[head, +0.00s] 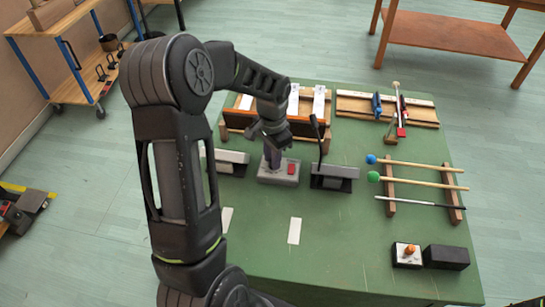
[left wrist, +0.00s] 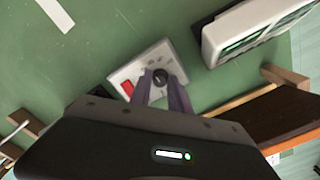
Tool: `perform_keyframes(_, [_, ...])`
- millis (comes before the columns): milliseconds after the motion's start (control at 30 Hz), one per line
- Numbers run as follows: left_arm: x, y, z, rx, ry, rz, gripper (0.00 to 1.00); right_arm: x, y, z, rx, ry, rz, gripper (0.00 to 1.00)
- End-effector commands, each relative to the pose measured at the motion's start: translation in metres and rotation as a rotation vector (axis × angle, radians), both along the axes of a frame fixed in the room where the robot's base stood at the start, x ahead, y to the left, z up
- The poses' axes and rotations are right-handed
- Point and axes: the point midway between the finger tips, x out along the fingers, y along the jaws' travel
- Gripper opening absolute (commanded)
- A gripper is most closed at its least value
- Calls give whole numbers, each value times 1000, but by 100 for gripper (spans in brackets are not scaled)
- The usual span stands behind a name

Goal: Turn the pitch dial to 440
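The pitch dial (left wrist: 161,77) is a small round black knob on a light grey box (left wrist: 121,73) with a red button (left wrist: 127,88). In the head view the grey box (head: 279,179) and its red button (head: 291,169) show near the middle of the green table, with the dial hidden behind my gripper. My left gripper (head: 272,160) points down over the box. In the left wrist view its two fingers (left wrist: 161,80) stand apart, one on each side of the dial; I cannot tell whether they touch it. My right gripper is not in view.
Grey devices stand left (head: 231,157) and right (head: 334,170) of the box. A thin black stalk (head: 320,133) rises beside the right one. A wooden rack (head: 309,129) is behind. Mallets (head: 418,182) lie on wooden bars at the right. The table's front (head: 340,240) is mostly clear.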

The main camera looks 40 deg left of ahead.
Motion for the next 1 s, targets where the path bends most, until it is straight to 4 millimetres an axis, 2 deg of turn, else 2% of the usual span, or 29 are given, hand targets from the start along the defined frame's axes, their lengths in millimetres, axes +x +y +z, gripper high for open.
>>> perform_keyframes(33, [0,0,0,1,-1,0,28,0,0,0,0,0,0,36])
perform_keyframes(233, [0,0,0,0,0,1,44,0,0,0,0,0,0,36])
perform_keyframes(567, [0,0,3,1,-1,1,44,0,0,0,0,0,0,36])
perform_keyframes(667, [1,0,12,0,-2,1,44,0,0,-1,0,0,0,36])
perform_keyframes(1000, [1,0,65,1,-3,0,44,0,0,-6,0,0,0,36])
